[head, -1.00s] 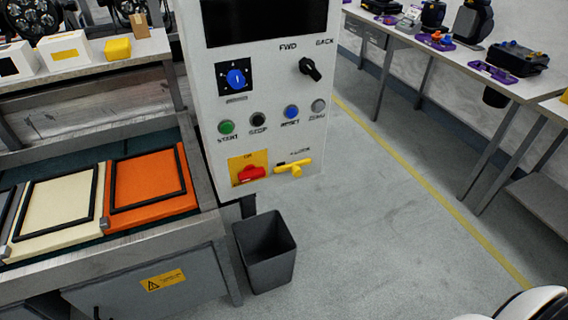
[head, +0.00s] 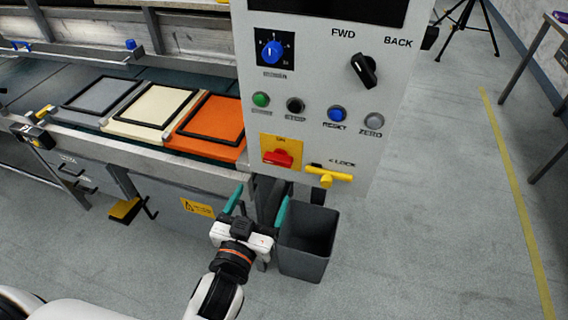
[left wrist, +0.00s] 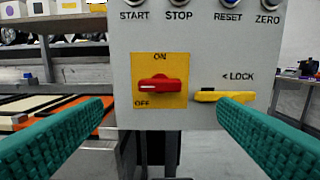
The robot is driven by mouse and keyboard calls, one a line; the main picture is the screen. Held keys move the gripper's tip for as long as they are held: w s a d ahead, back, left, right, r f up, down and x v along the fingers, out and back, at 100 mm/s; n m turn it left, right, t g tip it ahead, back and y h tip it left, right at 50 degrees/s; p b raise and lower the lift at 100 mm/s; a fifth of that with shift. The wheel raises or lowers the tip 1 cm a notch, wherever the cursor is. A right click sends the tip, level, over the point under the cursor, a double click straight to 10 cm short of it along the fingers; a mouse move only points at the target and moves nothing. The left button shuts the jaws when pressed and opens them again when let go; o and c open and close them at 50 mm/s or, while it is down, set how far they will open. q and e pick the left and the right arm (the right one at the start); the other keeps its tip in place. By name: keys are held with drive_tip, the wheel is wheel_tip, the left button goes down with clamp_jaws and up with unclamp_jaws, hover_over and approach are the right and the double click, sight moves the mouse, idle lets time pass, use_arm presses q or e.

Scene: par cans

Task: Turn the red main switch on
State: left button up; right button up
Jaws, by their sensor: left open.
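The red main switch (head: 277,158) sits on a yellow plate at the lower part of the white control panel (head: 330,75). In the left wrist view the red switch (left wrist: 160,84) has its handle lying horizontally, with a white mark on its left end. ON is printed above it and OFF at lower left on the yellow plate (left wrist: 146,63). My left gripper (head: 258,205) is open and empty, below and in front of the switch. In the left wrist view its teal fingers (left wrist: 161,106) stand wide apart on either side of the switch, not touching it. My right gripper is not in view.
A yellow LOCK lever (head: 328,176) is just right of the switch. Above are a row of buttons, a blue knob (head: 274,52) and a black FWD/BACK switch (head: 364,69). A dark bin (head: 306,243) stands below.

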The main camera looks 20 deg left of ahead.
sight(277, 163)
use_arm(q)
drive_tip(key=w+p, duration=0.1)
drive_tip(key=w, duration=0.8)
drive_tip(key=shift+w+d, duration=0.15)
drive_tip(key=shift+w, duration=0.6)
drive_tip(key=c, duration=1)
